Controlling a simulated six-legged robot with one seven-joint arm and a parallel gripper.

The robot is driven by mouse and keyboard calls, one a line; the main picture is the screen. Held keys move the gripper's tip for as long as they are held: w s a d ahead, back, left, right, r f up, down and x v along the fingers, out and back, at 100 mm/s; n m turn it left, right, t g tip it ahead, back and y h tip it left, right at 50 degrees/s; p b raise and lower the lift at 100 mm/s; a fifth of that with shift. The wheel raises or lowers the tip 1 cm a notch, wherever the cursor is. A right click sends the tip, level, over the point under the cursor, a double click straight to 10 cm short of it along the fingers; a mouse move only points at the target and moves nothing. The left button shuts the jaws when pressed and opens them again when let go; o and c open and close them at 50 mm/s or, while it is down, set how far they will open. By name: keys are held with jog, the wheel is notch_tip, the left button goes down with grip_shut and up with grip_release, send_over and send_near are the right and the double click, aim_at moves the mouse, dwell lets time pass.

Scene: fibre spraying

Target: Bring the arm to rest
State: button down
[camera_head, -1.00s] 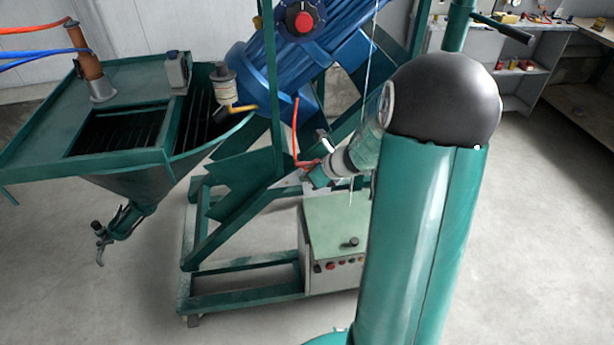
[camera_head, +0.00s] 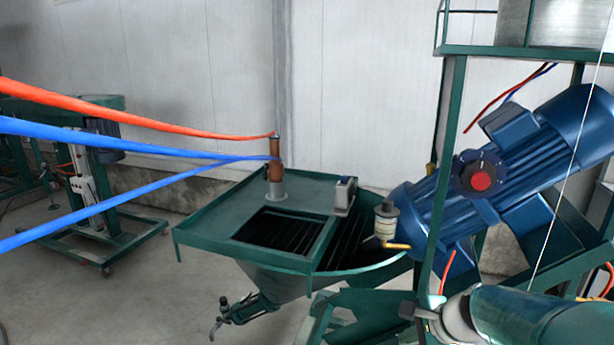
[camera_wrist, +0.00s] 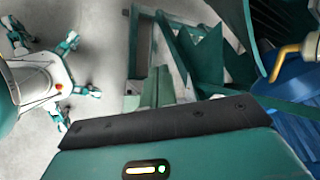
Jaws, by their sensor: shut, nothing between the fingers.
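My arm (camera_head: 535,318) enters the head view at the lower right, with a teal link and a pale grey wrist joint reaching left beneath the blue motor. Its end lies in front of the green frame, and its fingers are too small to make out there. In the wrist view my gripper (camera_wrist: 158,73) shows as a wide teal housing with a black edge and two narrow fingers side by side. The fingers are together with nothing between them. My own body and legs show at the left of the wrist view.
A green hopper (camera_head: 222,238) with an open top stands in the middle, with an orange hose (camera_head: 150,121) and blue hoses running to its brown pipe. A large blue motor (camera_head: 535,155) sits on the green frame (camera_head: 445,165). Another green machine (camera_head: 95,190) stands at the left.

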jog(key=s+a+r+n+h, duration=0.2)
jog(key=s+r+n, duration=0.2)
jog(key=s+n, duration=0.4)
jog(key=s+a+r+n+h, duration=0.2)
jog(key=s+a+r+n, duration=0.1)
jog(key=s+n, duration=0.5)
jog(key=shift+s+r+n, duration=0.25)
jog(key=shift+r+n, duration=0.25)
jog(key=shift+n, duration=0.1)
